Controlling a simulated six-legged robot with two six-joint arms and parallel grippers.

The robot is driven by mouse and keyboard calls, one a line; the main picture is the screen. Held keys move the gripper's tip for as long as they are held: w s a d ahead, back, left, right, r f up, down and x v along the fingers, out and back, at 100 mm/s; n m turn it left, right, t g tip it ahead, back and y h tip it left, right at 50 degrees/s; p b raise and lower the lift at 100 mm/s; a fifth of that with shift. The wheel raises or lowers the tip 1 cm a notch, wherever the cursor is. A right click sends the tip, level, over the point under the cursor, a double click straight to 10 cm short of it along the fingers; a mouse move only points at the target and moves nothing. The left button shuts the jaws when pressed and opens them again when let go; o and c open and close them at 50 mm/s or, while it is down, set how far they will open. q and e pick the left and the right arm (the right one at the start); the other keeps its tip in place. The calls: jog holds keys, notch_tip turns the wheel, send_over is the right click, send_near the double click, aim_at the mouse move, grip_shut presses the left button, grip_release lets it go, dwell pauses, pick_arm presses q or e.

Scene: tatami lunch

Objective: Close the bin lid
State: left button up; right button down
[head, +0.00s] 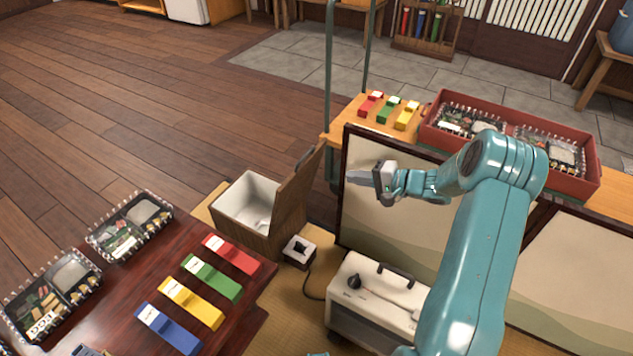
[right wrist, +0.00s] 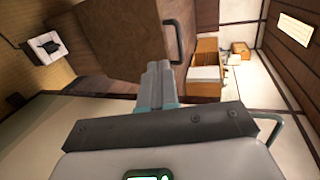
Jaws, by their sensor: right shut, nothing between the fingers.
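The bin (head: 262,236) is a wooden box with a white inner liner, standing on the tatami beyond the dark table. Its brown lid (head: 300,187) is open and stands steeply tilted at the bin's right side. A dark handle shows at the lid's upper edge. My right gripper (head: 360,179) is shut and empty, to the right of the lid, with its fingers pointing left towards it. A gap shows between them. In the right wrist view the shut fingers (right wrist: 158,72) are in front of the lid's broad face (right wrist: 115,42) and its handle (right wrist: 174,32).
A folding screen (head: 375,225) stands behind my right gripper. A cream appliance (head: 375,300) and a small black-and-white box (head: 299,251) stand on the floor near the bin. The dark table (head: 130,270) holds lunch boxes and coloured cases. A cart (head: 343,135) stands behind.

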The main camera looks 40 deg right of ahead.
pick_arm(q)
jog(key=f+b, duration=0.1)
jog(key=f, duration=0.1)
jog(key=w+f+b, duration=0.1)
jog(key=f+b, duration=0.1)
jog(key=shift+a+b, duration=0.1)
jog(key=shift+b, duration=0.2)
pick_arm(e)
jog(key=w+a, duration=0.2)
jog(key=w, duration=1)
jog(key=shift+w+f+t+h, duration=0.3)
jog(key=shift+w+f+t, duration=0.1)
jog(key=shift+f, duration=0.05)
